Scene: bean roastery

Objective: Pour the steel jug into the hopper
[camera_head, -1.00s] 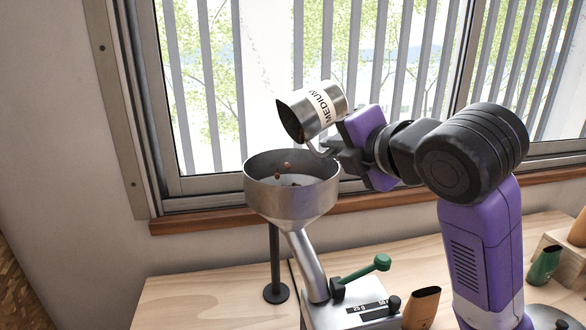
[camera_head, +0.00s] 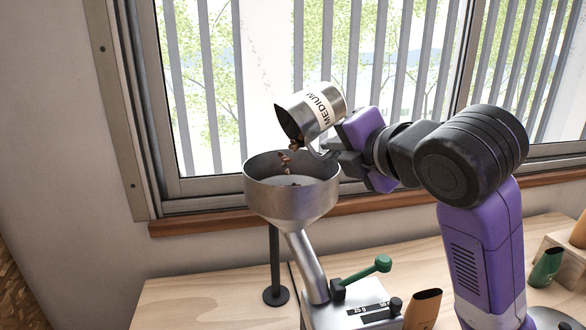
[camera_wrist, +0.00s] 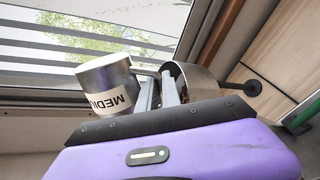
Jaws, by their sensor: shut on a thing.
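The steel jug (camera_head: 309,112) has a white label reading MEDIUM. It is tilted with its mouth down to the left, above the hopper (camera_head: 291,199). Brown beans (camera_head: 286,160) fall from its lip into the hopper's wide funnel, and a few show inside. My gripper (camera_head: 326,152) is shut on the jug's handle, on its right side, just above the hopper's right rim. In the wrist view the jug (camera_wrist: 104,84) is at the left and the hopper (camera_wrist: 200,80) is behind the fingers (camera_wrist: 159,92). The jug's inside is mostly hidden.
The hopper's pipe leads down to a metal doser with a green-knobbed lever (camera_head: 382,263). A black stand (camera_head: 275,265) rises beside it. The window is close behind. The table's left part is bare.

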